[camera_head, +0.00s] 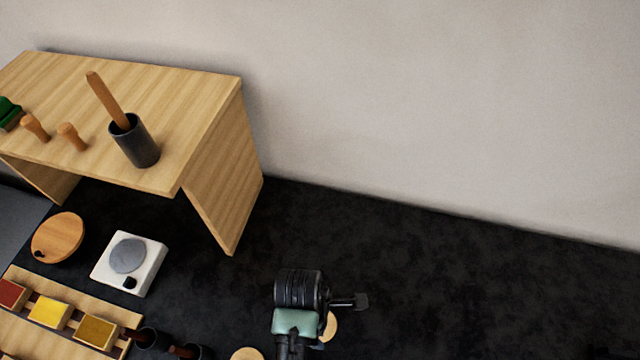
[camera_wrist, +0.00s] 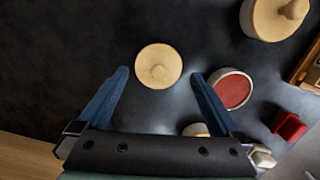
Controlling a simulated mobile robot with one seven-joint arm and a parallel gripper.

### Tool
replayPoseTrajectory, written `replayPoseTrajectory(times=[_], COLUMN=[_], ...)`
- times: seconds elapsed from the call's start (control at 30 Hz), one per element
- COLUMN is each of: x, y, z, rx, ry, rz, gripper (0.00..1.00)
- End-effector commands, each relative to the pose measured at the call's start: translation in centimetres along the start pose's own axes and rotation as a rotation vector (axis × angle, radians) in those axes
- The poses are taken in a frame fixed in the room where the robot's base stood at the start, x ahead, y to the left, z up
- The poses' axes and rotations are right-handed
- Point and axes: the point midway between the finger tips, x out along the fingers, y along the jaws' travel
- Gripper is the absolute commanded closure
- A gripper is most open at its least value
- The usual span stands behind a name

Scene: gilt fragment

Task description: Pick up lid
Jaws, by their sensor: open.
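A round pale wooden lid (camera_wrist: 158,66) with a small centre knob lies between and just beyond my fingertips in the wrist view. My gripper (camera_wrist: 160,76) is open, its two blue fingers spread to either side with nothing between them that I can see held. I cannot tell the height gap to the lid. In the head view my wrist hides the fingers and part of a pale wooden round (camera_head: 330,326). A second, larger knobbed wooden piece (camera_wrist: 272,18) shows at the wrist view's top right. A round container with red contents (camera_wrist: 233,89) sits right of the lid.
A red block (camera_wrist: 288,126) and another partly hidden round container (camera_wrist: 196,130) are nearby. In the head view, a wooden shelf (camera_head: 222,165) with a dark cup (camera_head: 135,145), a white scale (camera_head: 145,272) and a tray of coloured blocks (camera_head: 110,342) stand left. The dark surface at right is clear.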

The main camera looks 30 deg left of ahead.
Motion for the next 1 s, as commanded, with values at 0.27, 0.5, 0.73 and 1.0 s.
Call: replayPoseTrajectory(times=[0.27,0.5,0.73,1.0], x=[3.2,3.7,3.7,3.6], y=[0.1,0.1,0.1,0.1], z=[-0.3,-0.3,-0.3,-0.3], rx=[-0.001,-0.001,-0.001,-0.001], ry=[0.0,0.0,0.0,0.0], rz=[-0.002,0.0,0.0,0.001], gripper=[0.0,0.0,0.29,0.65])
